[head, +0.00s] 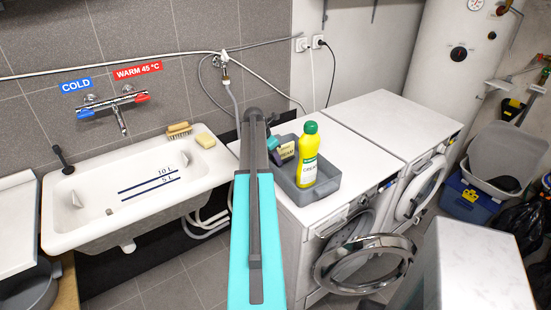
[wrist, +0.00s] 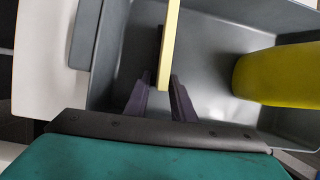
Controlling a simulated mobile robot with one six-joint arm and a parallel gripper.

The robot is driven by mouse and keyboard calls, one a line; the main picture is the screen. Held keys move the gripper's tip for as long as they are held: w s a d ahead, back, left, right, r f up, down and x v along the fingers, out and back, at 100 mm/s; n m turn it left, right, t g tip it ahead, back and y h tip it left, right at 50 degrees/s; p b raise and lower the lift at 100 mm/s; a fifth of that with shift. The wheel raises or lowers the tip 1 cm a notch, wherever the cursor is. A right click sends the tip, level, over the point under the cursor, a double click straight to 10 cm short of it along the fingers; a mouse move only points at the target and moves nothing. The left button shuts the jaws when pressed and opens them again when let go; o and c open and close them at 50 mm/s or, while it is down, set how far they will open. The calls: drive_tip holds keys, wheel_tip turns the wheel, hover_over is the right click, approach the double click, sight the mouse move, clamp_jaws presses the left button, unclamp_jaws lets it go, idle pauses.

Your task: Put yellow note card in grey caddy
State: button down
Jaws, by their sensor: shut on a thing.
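The yellow note card (wrist: 168,45) shows edge-on in the wrist view as a narrow upright strip. My gripper (wrist: 161,88) is shut on its lower end in that picture. The card and fingertips lie over the inside of the grey caddy (wrist: 222,40); I cannot tell whether the card touches the caddy floor. In the head view the grey caddy (head: 318,190) stands on the near washing machine. A small dark and pale yellow patch shows beside the arm at the caddy.
A yellow bottle (head: 308,157) with a green cap stands in the caddy's right part; its yellow side (wrist: 280,75) also shows in the wrist view. The near washing machine (head: 365,165) has its round door (head: 364,264) open. A sink (head: 130,190) is at left.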

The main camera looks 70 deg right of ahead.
drive_tip(key=shift+f, duration=0.5)
idle(0.5)
drive_tip(key=c, duration=1.4)
unclamp_jaws()
drive_tip(key=shift+r, duration=0.1)
drive_tip(key=shift+b+v, duration=1.75)
drive_tip(key=shift+v, duration=5.05)
drive_tip(key=shift+d, duration=0.1)
